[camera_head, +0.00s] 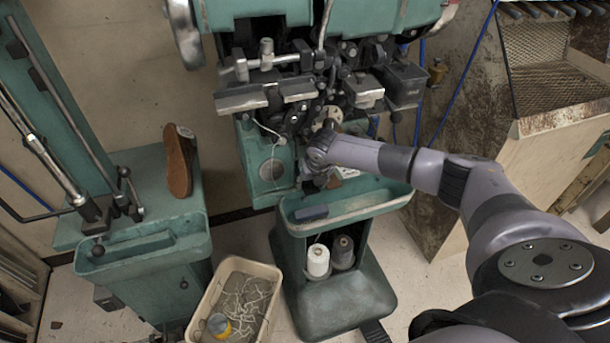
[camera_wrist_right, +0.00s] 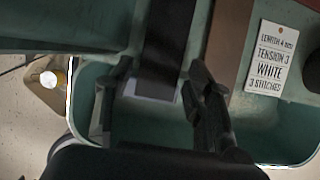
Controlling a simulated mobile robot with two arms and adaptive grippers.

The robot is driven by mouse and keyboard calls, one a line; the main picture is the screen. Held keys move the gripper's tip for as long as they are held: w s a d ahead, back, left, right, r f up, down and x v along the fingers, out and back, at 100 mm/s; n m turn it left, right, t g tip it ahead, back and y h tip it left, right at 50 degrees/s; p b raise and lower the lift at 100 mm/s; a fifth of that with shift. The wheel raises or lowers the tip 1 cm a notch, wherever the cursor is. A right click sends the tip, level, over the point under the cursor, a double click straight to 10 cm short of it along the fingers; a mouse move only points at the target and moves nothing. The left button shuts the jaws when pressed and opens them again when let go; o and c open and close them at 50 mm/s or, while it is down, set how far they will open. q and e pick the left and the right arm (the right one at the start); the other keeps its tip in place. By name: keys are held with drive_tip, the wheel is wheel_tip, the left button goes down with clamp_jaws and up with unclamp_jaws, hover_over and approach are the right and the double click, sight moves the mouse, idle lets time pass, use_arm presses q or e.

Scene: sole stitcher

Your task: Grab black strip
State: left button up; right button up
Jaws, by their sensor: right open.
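The black strip (camera_wrist_right: 165,45) shows in the right wrist view as a long dark band, running from the top edge down to between my fingers. A pale patch lies at its lower end. My right gripper (camera_wrist_right: 160,90) is open, with one finger on each side of the strip; I cannot tell whether either finger touches it. In the head view, my right gripper (camera_head: 314,178) is over the back of the green tray (camera_head: 375,201), under the stitcher head. The strip cannot be made out clearly there. My left gripper is out of view.
A brown strip (camera_wrist_right: 229,40) and a white printed tag (camera_wrist_right: 270,60) lie right of my fingers. A dark block (camera_head: 310,213) sits at the tray's front left. Thread spools (camera_head: 318,261) stand below. A bin (camera_head: 267,271) and a brown sole (camera_head: 179,165) are to the left.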

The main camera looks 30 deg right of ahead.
drive_tip(key=shift+f, duration=0.2)
drive_tip(key=c, duration=0.9)
